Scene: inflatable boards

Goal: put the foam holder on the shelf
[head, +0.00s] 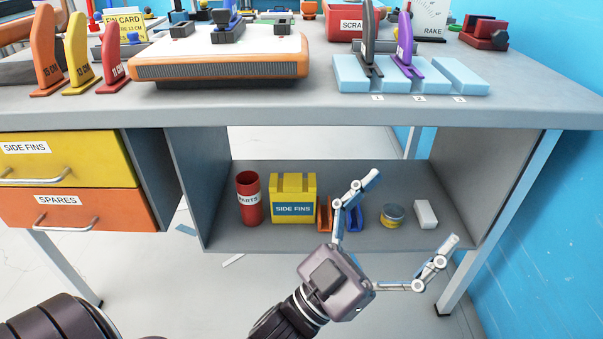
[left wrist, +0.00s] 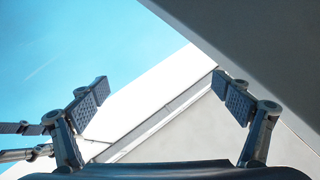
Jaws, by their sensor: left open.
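The light blue foam holder (head: 457,80) lies on the right part of the workbench top, near its front edge. A black fin (head: 368,35) and a purple fin (head: 405,42) stand upright in it. The grey shelf (head: 290,240) is an open compartment under the bench. My left gripper (head: 411,212) is open and empty, in front of the shelf's right half and below the foam holder. Its spread fingers also show in the left wrist view (left wrist: 161,88), with nothing between them.
On the shelf stand a red parts cup (head: 249,200), a yellow side fins box (head: 293,200), a round tin (head: 392,215) and a white block (head: 426,214). An orange and white board (head: 220,60) lies left of the foam holder.

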